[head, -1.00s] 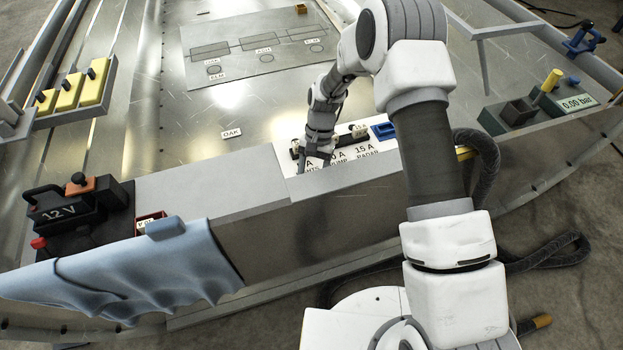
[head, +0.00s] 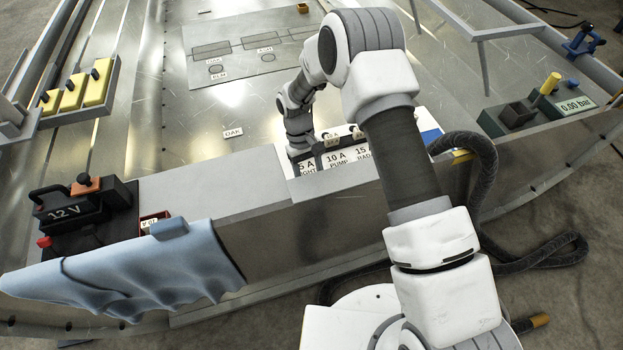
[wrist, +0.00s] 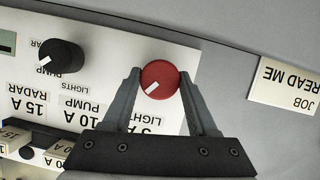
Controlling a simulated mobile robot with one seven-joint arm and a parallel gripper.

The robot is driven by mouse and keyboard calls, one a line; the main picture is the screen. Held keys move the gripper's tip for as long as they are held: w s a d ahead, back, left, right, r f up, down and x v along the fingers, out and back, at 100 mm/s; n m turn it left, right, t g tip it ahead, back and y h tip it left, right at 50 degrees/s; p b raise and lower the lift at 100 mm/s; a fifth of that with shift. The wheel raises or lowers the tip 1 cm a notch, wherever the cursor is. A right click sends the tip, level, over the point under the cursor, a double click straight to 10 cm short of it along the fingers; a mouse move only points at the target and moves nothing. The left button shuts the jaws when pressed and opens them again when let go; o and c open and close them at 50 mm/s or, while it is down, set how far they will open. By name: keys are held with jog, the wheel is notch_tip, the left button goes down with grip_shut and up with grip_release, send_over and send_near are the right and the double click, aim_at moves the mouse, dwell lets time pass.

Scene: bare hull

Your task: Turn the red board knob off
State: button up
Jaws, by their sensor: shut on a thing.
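The red knob (wrist: 158,74) is round, with a white pointer mark slanting to the lower left in the wrist view. It sits on the white switch board (wrist: 112,48) above an upside-down LIGHTS label. My gripper (wrist: 160,82) is shut on the knob, one grey finger on each side. In the head view my arm reaches down to the left end of the board (head: 345,163); the red knob and the fingertips cannot be made out there.
A black knob (wrist: 60,56) labelled PUMP stands left of the red one in the wrist view. A READ ME card (wrist: 288,84) lies to the right. In the head view, a black 12 V battery (head: 68,212) and blue cloth (head: 150,275) are at the left.

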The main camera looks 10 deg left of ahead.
jog(key=n+t+h, duration=0.1)
jog(key=n, duration=0.3)
jog(key=shift+a+r+p, duration=0.1)
jog(key=shift+p, duration=0.25)
jog(key=shift+s+n+t+h, duration=0.1)
jog(key=shift+n+t+h, duration=0.2)
jog(key=shift+n+t, duration=0.85)
jog(key=shift+n+g, duration=0.45)
jog(key=shift+n, duration=0.2)
jog(key=o, duration=1.4)
jog(key=p+v, duration=0.4)
jog(key=v, duration=1.3)
jog(key=shift+a+r+p, duration=0.15)
jog(key=shift+p, duration=0.2)
